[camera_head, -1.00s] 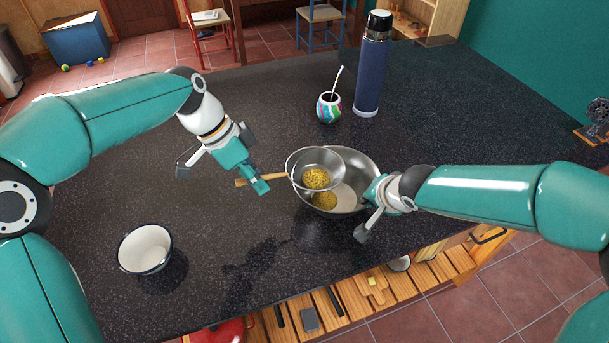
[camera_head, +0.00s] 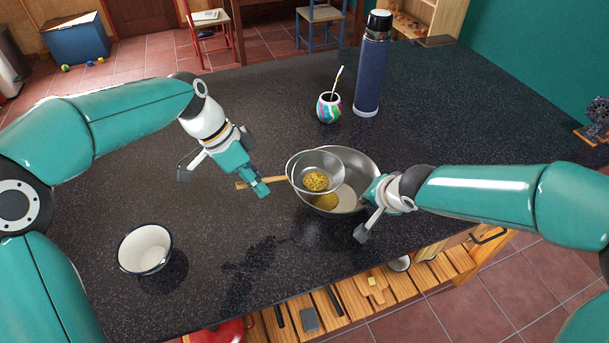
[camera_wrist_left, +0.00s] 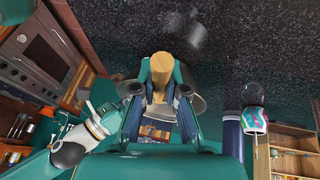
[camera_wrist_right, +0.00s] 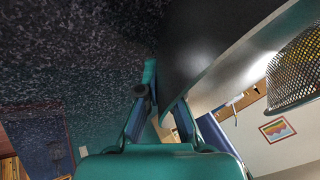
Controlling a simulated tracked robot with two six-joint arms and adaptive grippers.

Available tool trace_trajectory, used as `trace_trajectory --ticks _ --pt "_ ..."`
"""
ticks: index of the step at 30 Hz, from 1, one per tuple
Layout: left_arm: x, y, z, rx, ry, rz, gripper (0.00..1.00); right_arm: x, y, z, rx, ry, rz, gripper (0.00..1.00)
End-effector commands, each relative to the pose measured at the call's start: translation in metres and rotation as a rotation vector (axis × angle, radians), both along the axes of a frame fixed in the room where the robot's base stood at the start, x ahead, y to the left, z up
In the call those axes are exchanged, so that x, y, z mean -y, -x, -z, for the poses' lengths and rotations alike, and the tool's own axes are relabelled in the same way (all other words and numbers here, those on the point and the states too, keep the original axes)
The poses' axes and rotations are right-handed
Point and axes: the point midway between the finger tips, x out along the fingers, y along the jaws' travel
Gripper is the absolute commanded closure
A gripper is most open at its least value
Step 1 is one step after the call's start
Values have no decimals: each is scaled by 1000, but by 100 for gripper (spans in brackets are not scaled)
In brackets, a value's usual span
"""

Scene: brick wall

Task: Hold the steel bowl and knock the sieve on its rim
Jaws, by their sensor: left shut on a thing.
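The steel bowl (camera_head: 367,166) stands on the dark countertop with a yellow heap (camera_head: 326,202) inside. My right gripper (camera_head: 374,188) is at its right rim; in the right wrist view the bowl's wall (camera_wrist_right: 200,40) runs between the fingers, which look closed on it. The sieve (camera_head: 333,162) is over the bowl's left part, with yellow grains (camera_head: 316,182) in it. Its mesh shows in the right wrist view (camera_wrist_right: 295,70). My left gripper (camera_head: 258,184) is shut on the sieve's wooden handle (camera_head: 243,184). Whether sieve and bowl rim touch is unclear.
A white enamel cup (camera_head: 145,249) stands at the front left. A colourful mate gourd (camera_head: 328,108) with a straw and a blue flask (camera_head: 370,75) stand behind the bowl. The counter's front edge is close to the bowl. The left back of the counter is clear.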

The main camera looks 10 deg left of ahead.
Motion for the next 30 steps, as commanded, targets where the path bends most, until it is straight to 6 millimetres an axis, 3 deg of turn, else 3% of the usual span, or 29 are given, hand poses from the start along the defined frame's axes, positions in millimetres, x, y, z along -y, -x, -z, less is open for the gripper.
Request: trace_trajectory --ticks 4,19,30 --pt "0 0 -9 1 0 -1 100 1 0 1 -3 1 1 100" --pt "2 -1 -11 0 1 0 100 1 0 1 -2 2 1 100" --pt "22 -10 -27 2 1 3 100 0 0 1 -2 1 0 100"
